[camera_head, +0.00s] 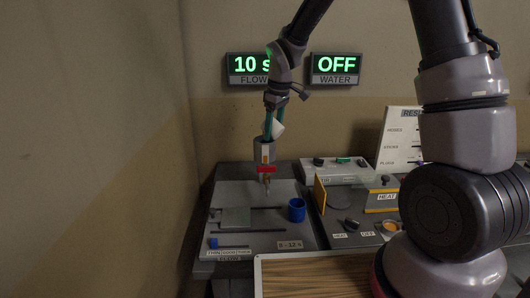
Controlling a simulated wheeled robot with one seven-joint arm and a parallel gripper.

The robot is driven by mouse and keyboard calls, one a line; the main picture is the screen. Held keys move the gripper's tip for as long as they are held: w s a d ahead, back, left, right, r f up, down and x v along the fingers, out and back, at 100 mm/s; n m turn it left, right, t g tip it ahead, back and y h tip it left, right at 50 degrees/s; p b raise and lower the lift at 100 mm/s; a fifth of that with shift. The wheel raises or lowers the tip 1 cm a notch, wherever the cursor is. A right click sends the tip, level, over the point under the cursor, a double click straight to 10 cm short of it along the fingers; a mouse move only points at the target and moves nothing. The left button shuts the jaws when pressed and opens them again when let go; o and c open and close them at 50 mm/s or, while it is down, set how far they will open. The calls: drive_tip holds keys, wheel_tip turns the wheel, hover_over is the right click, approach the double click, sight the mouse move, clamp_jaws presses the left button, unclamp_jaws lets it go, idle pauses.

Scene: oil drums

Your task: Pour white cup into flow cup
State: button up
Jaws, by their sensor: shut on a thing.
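My gripper (273,121) hangs in front of the back wall with its teal fingers pointing down. It is shut on a small white cup (279,128), which is tilted and partly hidden by the fingers. Directly below is the grey flow cup (266,146), upright, with an orange mark, a red band under it and a narrow tip at the bottom. The white cup is just above the flow cup's rim; I cannot tell whether they touch. No liquid stream can be made out.
A blue cup (296,210) stands on the grey flow station (277,226), right of the flow cup. A heater unit (361,206) with a yellow panel is further right. Wall displays read "10 s" FLOW (249,68) and "OFF" WATER (335,68). My arm covers the right side.

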drive_tip(key=shift+f+h+p, duration=0.25)
drive_tip(key=shift+h+p, duration=0.15)
drive_tip(key=shift+p, duration=0.05)
drive_tip(key=shift+w+a+r+g+h+p, duration=0.1)
drive_tip(key=shift+r+g+h+p, duration=0.2)
drive_tip(key=shift+g+h+p, duration=0.4)
idle(0.4)
drive_tip(key=shift+r+g+h, duration=0.2)
drive_tip(key=shift+g+h, duration=0.3)
drive_tip(key=shift+h, duration=0.2)
drive_tip(key=shift+f+g+h, duration=0.5)
drive_tip(key=shift+h, duration=0.3)
drive_tip(key=shift+w+a+r+g+h, duration=0.1)
drive_tip(key=shift+a+r+g+h, duration=0.05)
drive_tip(key=shift+g+h, duration=0.2)
